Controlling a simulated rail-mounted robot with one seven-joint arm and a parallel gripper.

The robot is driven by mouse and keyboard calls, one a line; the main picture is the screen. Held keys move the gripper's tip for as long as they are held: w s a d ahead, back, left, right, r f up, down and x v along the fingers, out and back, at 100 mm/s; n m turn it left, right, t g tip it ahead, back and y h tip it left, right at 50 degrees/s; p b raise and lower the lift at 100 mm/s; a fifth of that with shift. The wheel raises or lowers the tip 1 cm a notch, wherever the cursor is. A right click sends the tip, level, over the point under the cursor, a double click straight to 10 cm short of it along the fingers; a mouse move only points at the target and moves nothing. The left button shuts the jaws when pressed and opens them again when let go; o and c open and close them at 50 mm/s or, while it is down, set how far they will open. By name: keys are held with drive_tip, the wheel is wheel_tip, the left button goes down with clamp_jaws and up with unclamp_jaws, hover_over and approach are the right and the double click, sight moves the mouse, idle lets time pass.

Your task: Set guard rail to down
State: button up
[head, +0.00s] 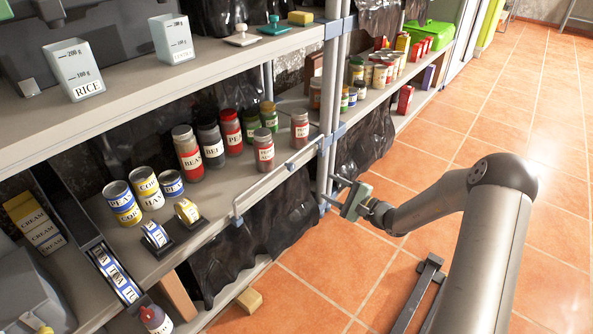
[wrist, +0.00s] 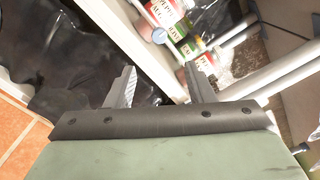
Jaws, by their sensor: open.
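The guard rail (head: 277,176) is a thin grey bar along the front edge of the middle shelf, in front of several jars. It stands a little above the shelf edge in the head view. In the wrist view, thin pale bars cross in front of the jars near the right finger; I cannot tell which part is the rail. My gripper (head: 337,191) is to the right of the rail's right end, just beyond the upright shelf post. Its two fingers are apart and empty, also in the wrist view (wrist: 162,86).
The upright shelf post (head: 330,110) stands between my gripper and the rail's shelf. Jars (head: 265,152) stand close behind the rail. Black plastic sheeting (head: 270,222) hangs below the shelf. The tiled floor (head: 400,160) is open to the right.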

sight(293, 168)
drive_tip(key=b+x, duration=0.3)
drive_tip(key=x, duration=1.3)
drive_tip(key=shift+a+b, duration=0.1)
drive_tip(key=shift+b, duration=0.25)
